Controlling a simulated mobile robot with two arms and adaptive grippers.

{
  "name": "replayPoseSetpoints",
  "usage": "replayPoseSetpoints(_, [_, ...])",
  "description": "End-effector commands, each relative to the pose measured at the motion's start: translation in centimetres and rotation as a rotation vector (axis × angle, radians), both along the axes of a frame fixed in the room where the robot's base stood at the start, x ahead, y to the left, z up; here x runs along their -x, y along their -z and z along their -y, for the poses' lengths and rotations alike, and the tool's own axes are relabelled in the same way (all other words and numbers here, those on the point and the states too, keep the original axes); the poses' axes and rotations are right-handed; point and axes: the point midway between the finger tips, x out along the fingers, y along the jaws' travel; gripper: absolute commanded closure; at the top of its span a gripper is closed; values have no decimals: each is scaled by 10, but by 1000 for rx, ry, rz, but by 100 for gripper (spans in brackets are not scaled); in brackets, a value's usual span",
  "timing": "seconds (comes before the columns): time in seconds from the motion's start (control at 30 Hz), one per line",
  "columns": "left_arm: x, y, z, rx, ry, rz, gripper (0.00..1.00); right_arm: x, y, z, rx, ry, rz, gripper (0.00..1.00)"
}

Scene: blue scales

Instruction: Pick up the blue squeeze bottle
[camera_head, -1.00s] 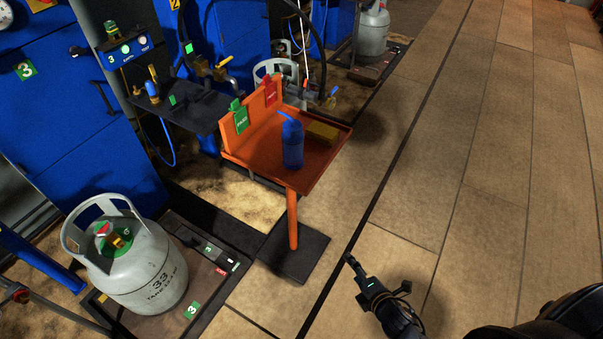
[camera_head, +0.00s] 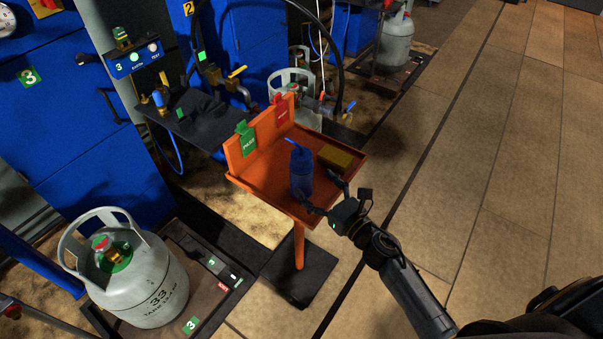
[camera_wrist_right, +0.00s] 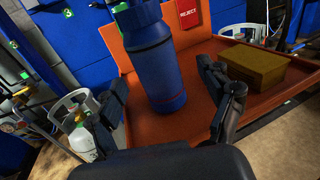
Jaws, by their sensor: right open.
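The blue squeeze bottle (camera_head: 301,172) stands upright on the orange tray stand (camera_head: 262,183). It also shows large in the right wrist view (camera_wrist_right: 155,62), with its top cut off by the frame edge. My right gripper (camera_head: 322,196) is open at the near right edge of the tray, its fingers spread toward the bottle. In the right wrist view the fingers of my right gripper (camera_wrist_right: 165,95) stand to either side of the lower bottle, with a visible gap on the right side. I cannot tell whether the left finger touches it. My left gripper is not in view.
A yellow box (camera_head: 335,158) lies on the tray right of the bottle. A green tag (camera_head: 246,138) and a red tag (camera_head: 282,109) hang on the tray's back board. A grey gas cylinder (camera_head: 135,268) stands at lower left. The tiled floor at right is clear.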

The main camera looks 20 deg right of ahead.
Motion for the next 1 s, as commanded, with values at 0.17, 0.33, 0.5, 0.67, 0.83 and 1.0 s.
replayPoseSetpoints(0.17, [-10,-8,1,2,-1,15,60,-13,-4,-7,-2,0,2,20])
replayPoseSetpoints(0.33, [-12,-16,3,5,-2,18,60,-37,-5,-19,-1,1,0,20])
replayPoseSetpoints(0.5, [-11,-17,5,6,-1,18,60,-49,-3,-24,-2,1,-2,20])
replayPoseSetpoints(0.67, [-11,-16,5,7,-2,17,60,-50,-3,-24,-1,0,-1,20])
replayPoseSetpoints(0.83, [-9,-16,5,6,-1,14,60,-50,-3,-24,-1,1,-1,42])
replayPoseSetpoints(1.0, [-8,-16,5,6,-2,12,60,-49,-3,-24,-1,1,-1,77])
